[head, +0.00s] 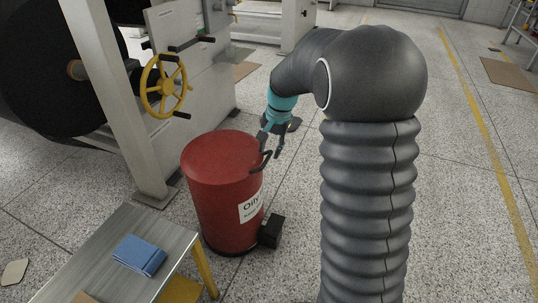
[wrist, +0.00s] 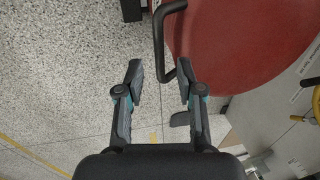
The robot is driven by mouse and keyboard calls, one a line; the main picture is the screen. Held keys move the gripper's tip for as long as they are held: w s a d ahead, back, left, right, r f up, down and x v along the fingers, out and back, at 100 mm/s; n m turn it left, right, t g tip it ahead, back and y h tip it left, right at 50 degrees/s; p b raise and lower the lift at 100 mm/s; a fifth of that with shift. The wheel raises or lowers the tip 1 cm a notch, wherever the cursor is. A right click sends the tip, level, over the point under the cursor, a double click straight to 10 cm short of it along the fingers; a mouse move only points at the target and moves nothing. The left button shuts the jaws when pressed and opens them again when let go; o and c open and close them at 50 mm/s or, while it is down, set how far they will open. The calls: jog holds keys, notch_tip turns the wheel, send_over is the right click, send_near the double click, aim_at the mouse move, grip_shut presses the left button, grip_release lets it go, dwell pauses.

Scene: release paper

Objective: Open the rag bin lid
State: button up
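The rag bin is a red drum (head: 226,210) with a white label starting "Oily". Its round red lid (head: 222,157) looks shut. A dark bent handle (head: 262,161) stands out at the lid's right edge. A black box-shaped part (head: 271,231) sits low at the bin's right side. My gripper (head: 272,150) is at the right of the lid, close to the handle. In the wrist view my gripper (wrist: 162,77) is open, and the handle (wrist: 158,42) reaches toward the gap between the fingers. The red lid (wrist: 238,45) fills the upper right there. Contact with the handle cannot be told.
A metal table (head: 100,250) with a folded blue cloth (head: 139,254) stands in front left of the bin. A machine with a yellow handwheel (head: 163,86) and a pale post (head: 118,100) stands behind left.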

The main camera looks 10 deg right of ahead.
jog(key=shift+w+a+f, duration=0.1)
jog(key=shift+f, duration=0.5)
jog(key=shift+w+a+f, duration=0.1)
jog(key=shift+f, duration=0.5)
grip_shut()
